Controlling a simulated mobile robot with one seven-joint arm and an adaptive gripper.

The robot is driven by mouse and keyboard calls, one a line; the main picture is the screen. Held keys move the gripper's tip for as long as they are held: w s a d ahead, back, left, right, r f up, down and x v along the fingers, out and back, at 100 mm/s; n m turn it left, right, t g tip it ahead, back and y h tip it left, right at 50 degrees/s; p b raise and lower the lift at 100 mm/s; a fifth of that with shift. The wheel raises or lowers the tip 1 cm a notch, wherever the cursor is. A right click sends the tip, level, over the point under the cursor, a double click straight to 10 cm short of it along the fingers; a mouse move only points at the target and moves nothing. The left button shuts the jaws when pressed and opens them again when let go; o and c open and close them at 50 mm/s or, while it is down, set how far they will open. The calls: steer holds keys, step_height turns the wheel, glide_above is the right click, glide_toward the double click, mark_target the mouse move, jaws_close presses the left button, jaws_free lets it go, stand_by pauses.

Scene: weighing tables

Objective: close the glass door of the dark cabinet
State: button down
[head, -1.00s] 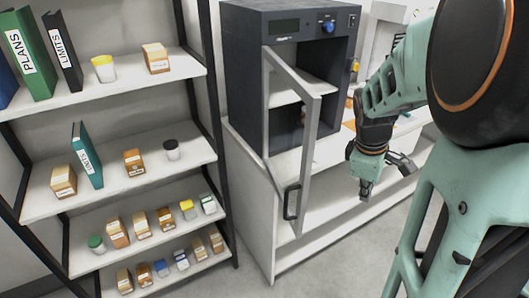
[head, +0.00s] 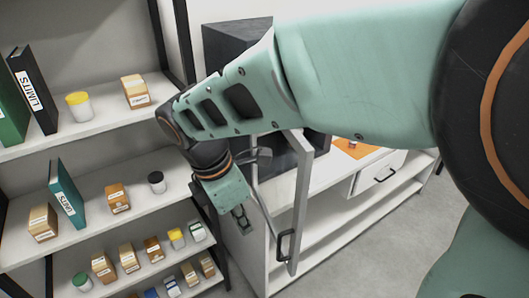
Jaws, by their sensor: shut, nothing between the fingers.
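The dark cabinet (head: 232,38) stands on a white bench, its front mostly hidden behind my arm. Its glass door (head: 299,195) is swung open toward me, and the grey frame shows. A dark handle (head: 285,245) sits low on the door's free edge. My gripper (head: 243,219) is shut and empty, pointing down to the left of the door, on its outer side. It is near the door; I cannot tell whether it touches.
A shelf rack (head: 110,150) with binders, jars and small boxes stands close to the left of my gripper. The white bench (head: 330,215) has a drawer (head: 378,175) and an orange sheet (head: 355,148) on top. Grey floor is free at lower right.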

steer(key=w+d+f+b, duration=0.3)
steer(key=d+f+b, duration=0.2)
steer(key=f+b, duration=0.3)
steer(key=shift+d+f, duration=0.35)
steer(key=shift+f, duration=0.3)
steer(key=shift+d, duration=0.1)
